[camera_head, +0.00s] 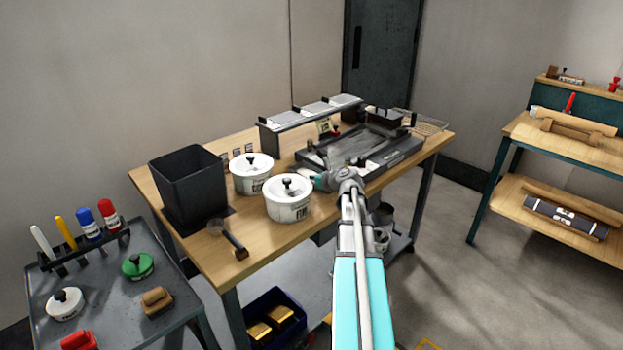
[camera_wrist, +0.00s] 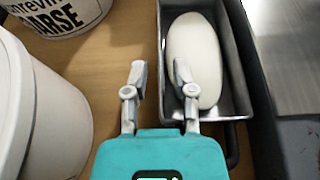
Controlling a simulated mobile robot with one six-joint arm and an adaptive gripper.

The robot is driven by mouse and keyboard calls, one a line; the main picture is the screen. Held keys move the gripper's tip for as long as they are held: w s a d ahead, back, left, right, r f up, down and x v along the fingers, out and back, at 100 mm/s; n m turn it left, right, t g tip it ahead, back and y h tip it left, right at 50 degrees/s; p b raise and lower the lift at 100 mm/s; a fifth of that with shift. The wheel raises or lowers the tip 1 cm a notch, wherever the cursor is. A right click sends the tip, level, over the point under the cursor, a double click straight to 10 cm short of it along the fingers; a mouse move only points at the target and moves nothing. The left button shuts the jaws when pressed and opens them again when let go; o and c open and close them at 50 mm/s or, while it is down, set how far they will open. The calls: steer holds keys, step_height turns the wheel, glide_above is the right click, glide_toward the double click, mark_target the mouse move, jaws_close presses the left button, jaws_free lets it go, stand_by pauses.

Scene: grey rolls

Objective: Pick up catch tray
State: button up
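A narrow grey metal tray (camera_wrist: 236,70), which looks like the catch tray, is in the upper right of the wrist view. A smooth white oval piece (camera_wrist: 193,55) lies in it. My gripper (camera_wrist: 159,70) is open and empty, its two fingers apart over the tray's left wall. The right finger overlaps the tray's inside and the left finger is over bare wood. I cannot tell whether the fingers touch the tray. In the head view my gripper (camera_head: 318,181) is over the workbench, and the tray is mostly hidden by it and the white tub.
Two white lidded tubs (camera_head: 289,198) (camera_head: 251,173) stand left of my gripper. A dark bin (camera_head: 188,186) and a scoop (camera_head: 232,241) are farther left. A flat grey machine bed (camera_head: 370,150) lies close on the right. A grey rack (camera_head: 310,122) stands behind.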

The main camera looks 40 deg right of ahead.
jaws_close()
steer(key=shift+r, duration=0.2)
step_height(320, 180, up, 2)
steer(key=shift+r+p, duration=0.1)
steer(key=shift+p, duration=1.1)
steer(key=s+a+r+p, duration=0.3)
steer(key=s+r+p, duration=0.7)
steer(key=s, duration=0.3)
steer(key=shift+s+a+r+p, duration=0.25)
steer(key=shift+a+p, duration=0.05)
steer(key=shift+a, duration=0.1)
steer(key=shift+d, duration=0.1)
